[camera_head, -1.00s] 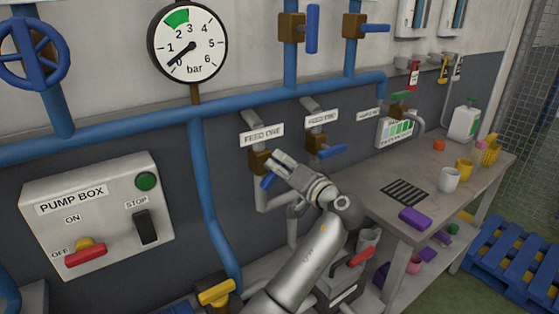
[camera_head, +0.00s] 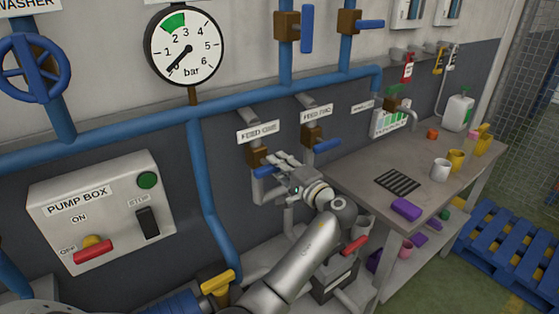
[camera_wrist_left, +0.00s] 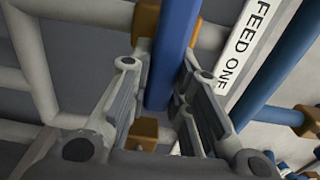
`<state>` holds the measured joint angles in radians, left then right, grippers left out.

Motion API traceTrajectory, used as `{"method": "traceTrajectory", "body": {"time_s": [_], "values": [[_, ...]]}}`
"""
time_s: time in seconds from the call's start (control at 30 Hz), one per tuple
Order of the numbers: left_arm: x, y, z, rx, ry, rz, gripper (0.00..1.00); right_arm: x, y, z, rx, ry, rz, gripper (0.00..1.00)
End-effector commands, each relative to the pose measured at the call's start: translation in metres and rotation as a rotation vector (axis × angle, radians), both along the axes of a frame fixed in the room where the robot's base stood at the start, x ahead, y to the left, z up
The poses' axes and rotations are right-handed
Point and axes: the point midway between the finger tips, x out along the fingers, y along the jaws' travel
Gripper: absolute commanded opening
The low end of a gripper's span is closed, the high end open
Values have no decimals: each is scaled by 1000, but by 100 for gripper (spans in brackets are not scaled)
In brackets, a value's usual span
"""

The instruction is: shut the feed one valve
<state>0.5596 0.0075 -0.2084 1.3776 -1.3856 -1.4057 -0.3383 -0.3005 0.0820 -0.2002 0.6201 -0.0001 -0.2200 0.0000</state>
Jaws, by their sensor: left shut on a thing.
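The feed one valve has a brown body (camera_head: 257,156) under the FEED ONE label (camera_head: 258,132). Its blue lever (camera_head: 264,173) lies roughly level, across the pipe that drops below it, partly hidden by my gripper. My left gripper (camera_head: 280,164) is at this lever, shut on it. In the left wrist view, the blue lever (camera_wrist_left: 172,50) runs between the two grey fingers (camera_wrist_left: 155,105), and the FEED ONE label (camera_wrist_left: 248,45) is beside it. My right gripper is not in view.
The feed two valve (camera_head: 312,137), its blue lever (camera_head: 327,146) level, is close on the right. A pressure gauge (camera_head: 186,47) reads near zero. The pump box (camera_head: 100,210) is on the wall at left. A workbench (camera_head: 350,178) with mugs stands at right.

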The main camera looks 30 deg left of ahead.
Motion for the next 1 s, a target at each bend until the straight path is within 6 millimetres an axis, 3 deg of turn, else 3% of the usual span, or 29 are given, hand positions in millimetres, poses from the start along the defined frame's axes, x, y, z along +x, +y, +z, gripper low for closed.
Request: {"method": "traceTrajectory", "body": {"time_s": [0.57, 0.6, 0.77, 1.0], "values": [[0, 0, -3, 14, 39, 0, 0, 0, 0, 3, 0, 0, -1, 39], [0, 0, -3, 14, 39, 0, 20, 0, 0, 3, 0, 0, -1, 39], [0, 0, -3, 14, 36, 0, 41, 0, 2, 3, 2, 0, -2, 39], [0, 0, -2, 13, 34, 0, 41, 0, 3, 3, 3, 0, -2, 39]]}}
